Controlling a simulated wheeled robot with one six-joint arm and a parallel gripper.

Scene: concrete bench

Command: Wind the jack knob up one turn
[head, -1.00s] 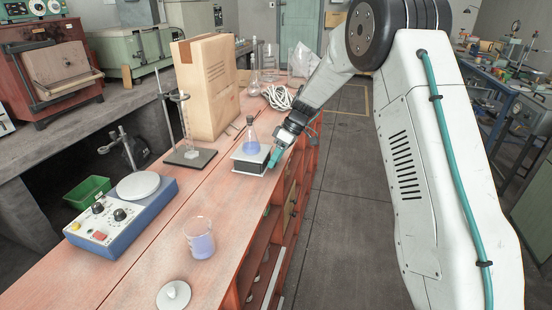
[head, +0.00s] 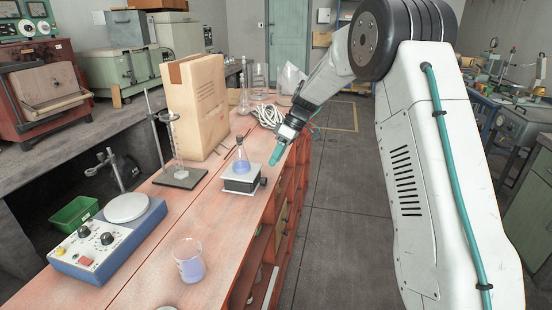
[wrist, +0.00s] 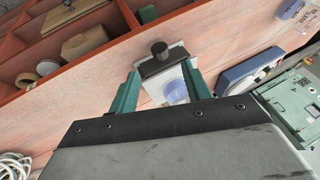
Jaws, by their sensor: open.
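The jack (head: 240,185) is a small stand with a pale top plate on the bench, near its right edge. Its black knob (head: 263,181) sticks out on the right side and also shows in the wrist view (wrist: 159,50). A conical flask with blue liquid (head: 241,162) stands on the jack's plate; from above its liquid shows in the wrist view (wrist: 175,91). My gripper (head: 275,157) is above and just right of the jack, pointing down. Its teal fingers (wrist: 160,70) are open and empty, one on each side of the jack and knob in the picture, apparently above them.
A burette stand (head: 178,178) and tall cardboard box (head: 200,105) are left of and behind the jack. A coil of white cable (head: 267,114) lies behind. A beaker (head: 190,262) and blue hotplate (head: 110,240) are nearer. Open shelves lie below the bench edge.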

